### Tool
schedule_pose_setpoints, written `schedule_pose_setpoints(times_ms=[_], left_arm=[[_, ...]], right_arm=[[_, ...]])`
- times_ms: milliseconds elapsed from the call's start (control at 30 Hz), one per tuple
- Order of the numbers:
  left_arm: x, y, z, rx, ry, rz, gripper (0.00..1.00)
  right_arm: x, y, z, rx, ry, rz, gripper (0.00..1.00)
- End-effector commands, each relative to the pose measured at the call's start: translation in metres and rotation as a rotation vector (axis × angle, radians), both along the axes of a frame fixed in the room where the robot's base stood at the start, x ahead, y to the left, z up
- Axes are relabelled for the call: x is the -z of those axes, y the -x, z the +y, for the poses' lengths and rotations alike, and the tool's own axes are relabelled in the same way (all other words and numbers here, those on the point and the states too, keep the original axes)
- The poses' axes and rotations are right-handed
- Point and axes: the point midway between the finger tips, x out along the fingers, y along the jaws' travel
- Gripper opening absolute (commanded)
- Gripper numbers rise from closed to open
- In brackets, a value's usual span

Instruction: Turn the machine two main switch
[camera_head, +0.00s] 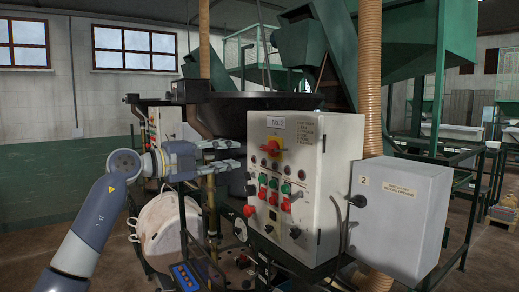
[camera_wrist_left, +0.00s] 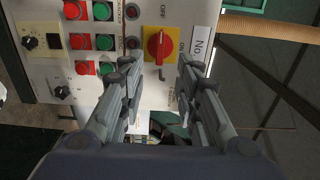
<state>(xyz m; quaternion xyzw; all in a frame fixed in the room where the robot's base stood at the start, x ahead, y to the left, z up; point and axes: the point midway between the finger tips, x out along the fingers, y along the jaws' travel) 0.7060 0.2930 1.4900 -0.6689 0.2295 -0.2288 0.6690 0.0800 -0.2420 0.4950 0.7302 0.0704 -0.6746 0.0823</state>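The main switch (camera_head: 273,149) is a red knob on a yellow plate. It sits high on the front of a white control box (camera_head: 318,150) under a label (camera_head: 276,123) reading No. 2. In the left wrist view the switch (camera_wrist_left: 158,46) shows with its red handle upright in the picture and small OFF and ON lettering nearby. My left gripper (camera_head: 238,154) is open and empty, its two fingers pointing at the box from the left. In the left wrist view its fingertips (camera_wrist_left: 158,72) stand on either side of the switch's lower part, apparently short of it. My right gripper is out of view.
Red and green buttons (camera_head: 273,190) and a large red knob (camera_head: 249,211) sit lower on the panel. A grey box (camera_head: 400,212) marked 2 stands at right. A similar panel (camera_head: 167,124) is behind my arm, and a pale round lid (camera_head: 165,222) hangs below it.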

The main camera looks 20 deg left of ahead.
Motion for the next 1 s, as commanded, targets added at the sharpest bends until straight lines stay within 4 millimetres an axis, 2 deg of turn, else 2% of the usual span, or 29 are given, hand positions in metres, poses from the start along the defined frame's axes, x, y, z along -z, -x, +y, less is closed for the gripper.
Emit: schedule_pose_setpoints(times_ms=[200,500,700,967,1000], left_arm=[[-0.006,-0.029,-0.025,0.006,0.005,0.001,0.31],[-0.003,-0.069,-0.055,0.004,0.005,0.001,0.31],[-0.001,-0.080,-0.063,0.002,0.004,0.000,0.31],[0.001,-0.081,-0.063,0.001,0.003,0.000,0.31],[0.000,-0.081,-0.063,0.001,0.003,0.000,0.24]], right_arm=[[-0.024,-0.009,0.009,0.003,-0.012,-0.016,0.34],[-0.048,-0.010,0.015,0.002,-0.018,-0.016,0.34],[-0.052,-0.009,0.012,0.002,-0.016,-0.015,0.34],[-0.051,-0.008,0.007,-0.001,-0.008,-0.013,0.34],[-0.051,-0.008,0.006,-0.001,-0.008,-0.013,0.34]])
